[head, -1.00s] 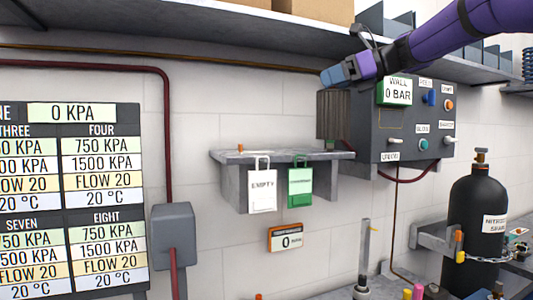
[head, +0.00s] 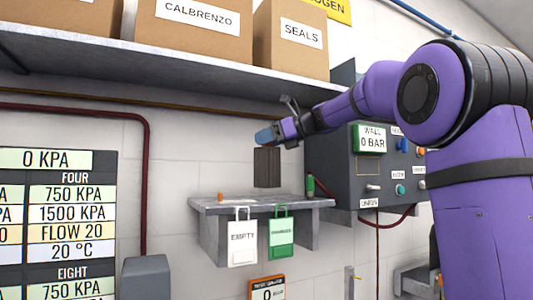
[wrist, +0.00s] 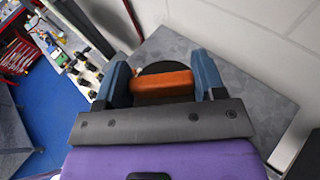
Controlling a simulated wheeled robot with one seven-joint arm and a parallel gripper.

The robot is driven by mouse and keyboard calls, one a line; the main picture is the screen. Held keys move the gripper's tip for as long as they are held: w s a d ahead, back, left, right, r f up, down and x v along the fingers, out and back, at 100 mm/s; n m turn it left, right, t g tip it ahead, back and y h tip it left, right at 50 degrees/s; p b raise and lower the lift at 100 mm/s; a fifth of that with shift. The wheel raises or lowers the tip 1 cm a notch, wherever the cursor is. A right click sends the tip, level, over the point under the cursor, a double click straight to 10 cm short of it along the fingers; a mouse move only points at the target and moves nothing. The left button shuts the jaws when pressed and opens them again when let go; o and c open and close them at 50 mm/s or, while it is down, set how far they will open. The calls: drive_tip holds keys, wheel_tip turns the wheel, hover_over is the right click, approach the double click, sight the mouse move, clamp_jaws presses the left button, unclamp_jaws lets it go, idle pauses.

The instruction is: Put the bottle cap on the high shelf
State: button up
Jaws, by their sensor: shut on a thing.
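My gripper (head: 268,136) is shut on the bottle cap (head: 267,168), a dark grey ribbed cylinder hanging upright below the blue fingers. In the wrist view, an orange piece (wrist: 161,84) on a round black top sits between the two fingers. The cap is over the middle of a small grey wall shelf (head: 290,203); its lower end appears slightly above the shelf top, with no clear contact. A long, higher shelf (head: 200,75) runs above my gripper and carries cardboard boxes.
A small orange piece (head: 220,197) stands at the small shelf's left end and a green-and-red item (head: 310,187) near its right end. A white EMPTY tag (head: 242,240) and a green tag (head: 281,235) hang in front. A grey control box (head: 345,160) is at right.

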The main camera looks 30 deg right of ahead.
sight(268, 151)
drive_tip(key=shift+f, duration=1.75)
drive_tip(key=o, duration=1.6)
drive_tip(key=shift+f, duration=0.15)
drive_tip(key=shift+s+d+r, duration=0.1)
drive_tip(key=shift+d+r, duration=0.05)
drive_tip(key=shift+r, duration=0.05)
drive_tip(key=v, duration=1.1)
drive_tip(key=shift+s+d, duration=0.15)
drive_tip(key=shift+s, duration=0.05)
drive_tip(key=shift+r, duration=0.1)
